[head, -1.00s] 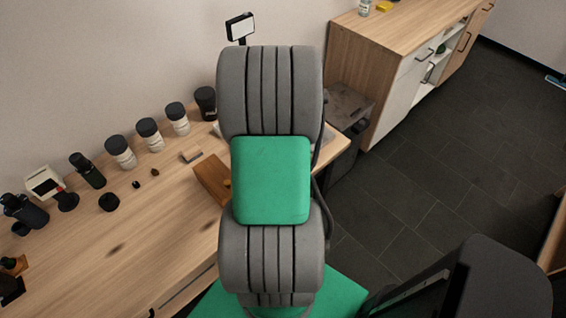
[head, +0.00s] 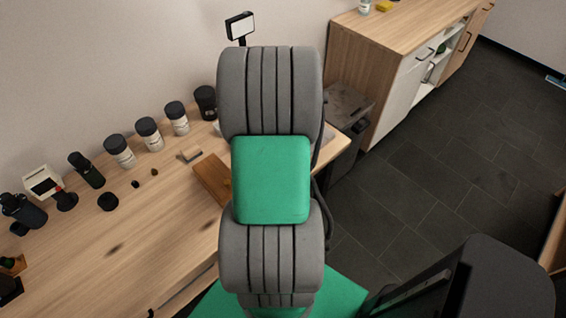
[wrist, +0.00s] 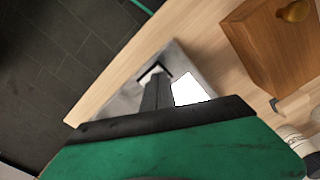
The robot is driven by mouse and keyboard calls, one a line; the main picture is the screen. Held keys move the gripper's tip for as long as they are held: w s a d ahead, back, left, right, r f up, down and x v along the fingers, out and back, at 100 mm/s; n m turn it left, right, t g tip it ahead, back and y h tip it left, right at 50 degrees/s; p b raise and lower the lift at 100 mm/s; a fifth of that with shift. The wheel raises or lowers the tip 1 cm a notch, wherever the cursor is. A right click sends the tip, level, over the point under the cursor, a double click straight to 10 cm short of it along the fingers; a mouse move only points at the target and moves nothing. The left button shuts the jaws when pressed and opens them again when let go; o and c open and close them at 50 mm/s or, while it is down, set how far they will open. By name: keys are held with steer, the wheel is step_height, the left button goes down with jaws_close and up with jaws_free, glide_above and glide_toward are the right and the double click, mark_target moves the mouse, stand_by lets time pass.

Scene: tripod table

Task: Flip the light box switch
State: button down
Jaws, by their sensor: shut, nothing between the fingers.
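The light box, a grey metallic flat box (wrist: 115,95), lies near the table edge in the wrist view, with a bright white panel (wrist: 188,88) on it. My gripper (wrist: 154,76) is over the box, left of the white panel, with its dark fingers shut and empty. A small pale and black part shows right at the fingertips. I cannot tell whether it is the switch or whether the fingers touch it.
A wooden box (wrist: 272,45) with a brass knob stands close to the light box on the wooden table (head: 160,225). Several black-lidded jars (head: 149,133) line the wall. A wooden cabinet (head: 350,75) stands beyond the table. Dark tiled floor is open at the right.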

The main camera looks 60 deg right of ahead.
steer(key=shift+f+b, duration=0.35)
steer(key=shift+f, duration=0.2)
steer(key=shift+r, duration=0.1)
step_height(320, 180, up, 7)
steer(key=p, duration=0.5)
stand_by(0.5)
